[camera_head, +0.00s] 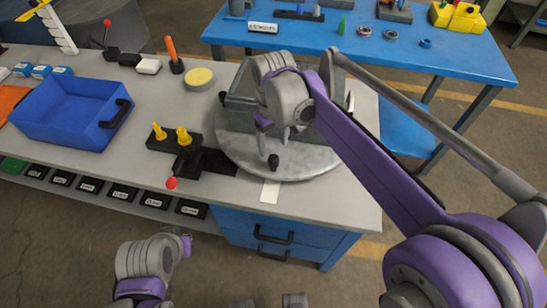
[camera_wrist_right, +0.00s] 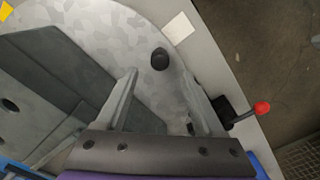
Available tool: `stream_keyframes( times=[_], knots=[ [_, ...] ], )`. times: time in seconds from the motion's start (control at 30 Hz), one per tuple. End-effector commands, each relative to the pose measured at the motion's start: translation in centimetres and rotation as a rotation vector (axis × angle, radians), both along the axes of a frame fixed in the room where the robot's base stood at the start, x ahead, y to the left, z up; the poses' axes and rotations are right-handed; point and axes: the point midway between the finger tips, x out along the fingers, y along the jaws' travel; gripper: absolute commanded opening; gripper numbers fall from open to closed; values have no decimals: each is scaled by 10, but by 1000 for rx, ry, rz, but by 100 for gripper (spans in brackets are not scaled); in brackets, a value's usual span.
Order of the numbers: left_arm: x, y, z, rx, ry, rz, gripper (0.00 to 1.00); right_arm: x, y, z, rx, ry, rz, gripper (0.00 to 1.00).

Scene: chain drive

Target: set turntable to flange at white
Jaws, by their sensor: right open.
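The grey round turntable (camera_head: 300,168) lies on the workbench, partly hidden by my right arm. It carries a grey-green fixture (camera_head: 238,113), which shows in the right wrist view as a plate with holes (camera_wrist_right: 45,75). I cannot tell which part is the flange. A black knob (camera_head: 273,161) stands near the turntable's rim. The white mark (camera_head: 270,192) lies on the bench just outside the rim, close to the knob. My right gripper (camera_wrist_right: 158,75) is open above the turntable, with the knob (camera_wrist_right: 160,58) showing between its fingertips. My left gripper (camera_head: 186,243) is in front of the bench; its jaws are unclear.
A black fixture with yellow pegs (camera_head: 165,143) and a red-tipped lever (camera_head: 171,183) stand left of the turntable. A blue bin (camera_head: 62,118) is farther left. A yellow disc (camera_head: 199,77) lies behind. A second blue table (camera_head: 440,58) stands at the back.

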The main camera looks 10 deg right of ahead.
Motion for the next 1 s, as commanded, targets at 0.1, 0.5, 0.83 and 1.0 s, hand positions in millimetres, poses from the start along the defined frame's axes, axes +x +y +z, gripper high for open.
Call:
stream_keyframes(
  times=[0.1, 0.5, 0.83, 1.0],
  knots=[
    [-1, 0, -3, 0, 1, 0, 0, 0, 0, -26, 0, 0, -1, 69],
    [-2, 0, -6, 0, 3, 0, 0, 0, 0, -71, 0, -1, -1, 69],
    [-1, 0, -6, 0, 3, 0, 0, 0, 0, -72, 0, -1, -1, 60],
    [-1, 0, -6, 0, 3, 0, 0, 0, 0, -72, 0, -1, -1, 30]
  ],
)
